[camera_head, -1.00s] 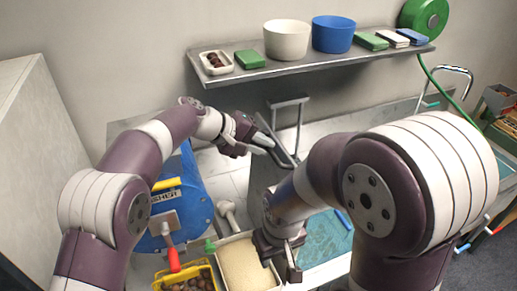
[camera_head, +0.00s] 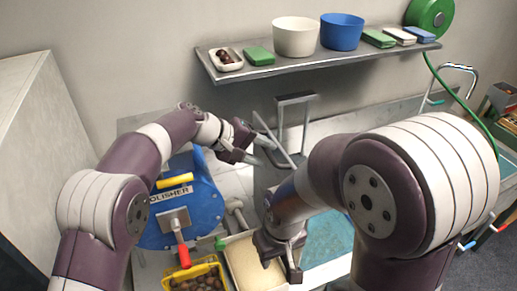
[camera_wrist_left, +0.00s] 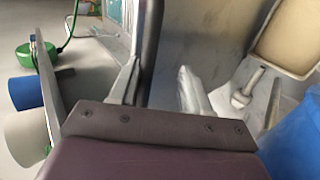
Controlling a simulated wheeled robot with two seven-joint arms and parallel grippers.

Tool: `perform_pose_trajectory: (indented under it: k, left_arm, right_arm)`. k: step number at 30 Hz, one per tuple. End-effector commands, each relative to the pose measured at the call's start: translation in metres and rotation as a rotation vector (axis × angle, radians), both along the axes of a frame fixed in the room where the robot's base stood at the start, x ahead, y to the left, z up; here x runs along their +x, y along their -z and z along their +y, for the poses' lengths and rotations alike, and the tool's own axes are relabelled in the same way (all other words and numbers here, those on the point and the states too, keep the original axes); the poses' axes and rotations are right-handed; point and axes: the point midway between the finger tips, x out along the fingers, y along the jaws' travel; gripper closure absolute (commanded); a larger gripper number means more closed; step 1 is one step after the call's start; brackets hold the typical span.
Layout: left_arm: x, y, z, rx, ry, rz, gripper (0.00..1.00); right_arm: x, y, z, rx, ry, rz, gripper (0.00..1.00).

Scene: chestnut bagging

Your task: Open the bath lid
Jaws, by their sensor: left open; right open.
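A grey metal box (camera_head: 262,178), which may be the bath, stands on the bench behind my right forearm. A slanted dark bar (camera_head: 272,138) and an upright grey frame (camera_head: 295,112) rise at its back; I cannot tell which part is the lid. My left gripper (camera_head: 268,154) is open beside the slanted bar. In the left wrist view its fingers (camera_wrist_left: 160,88) stand apart, with a dark strip (camera_wrist_left: 152,45) seen between them; contact is unclear. My right gripper (camera_head: 280,265) is open, low over the cream-filled tray (camera_head: 240,282). My right arm hides much of the box.
A blue polisher drum (camera_head: 205,205) stands at left, with a yellow basket of chestnuts (camera_head: 222,270) in front. A wall shelf (camera_head: 320,62) holding bowls is above. A teal mat (camera_head: 328,240) lies right of my right gripper.

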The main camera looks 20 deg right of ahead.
Motion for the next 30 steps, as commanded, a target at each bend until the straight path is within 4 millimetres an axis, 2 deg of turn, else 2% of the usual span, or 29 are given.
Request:
perform_pose_trajectory:
  k: [1,20,23,27,30]
  left_arm:
    - [0.000,0.005,0.001,0.006,-0.003,0.005,0.60]
    - [0.002,-0.002,0.001,-0.001,-0.006,-0.001,0.60]
    - [0.002,-0.014,0.009,-0.001,-0.007,-0.001,0.60]
    - [0.001,-0.039,0.032,-0.001,-0.008,0.000,0.60]
    - [0.001,-0.049,0.047,-0.001,-0.007,-0.001,0.60]
  right_arm:
    - [0.000,0.000,0.000,0.000,0.000,0.000,0.57]
    - [0.000,-0.002,0.000,0.000,0.000,0.000,0.57]
    - [0.000,-0.014,0.000,0.000,0.000,0.000,0.57]
    - [0.000,-0.044,0.000,0.000,0.000,0.000,0.57]
    - [0.000,-0.060,0.000,0.000,0.000,0.000,0.57]
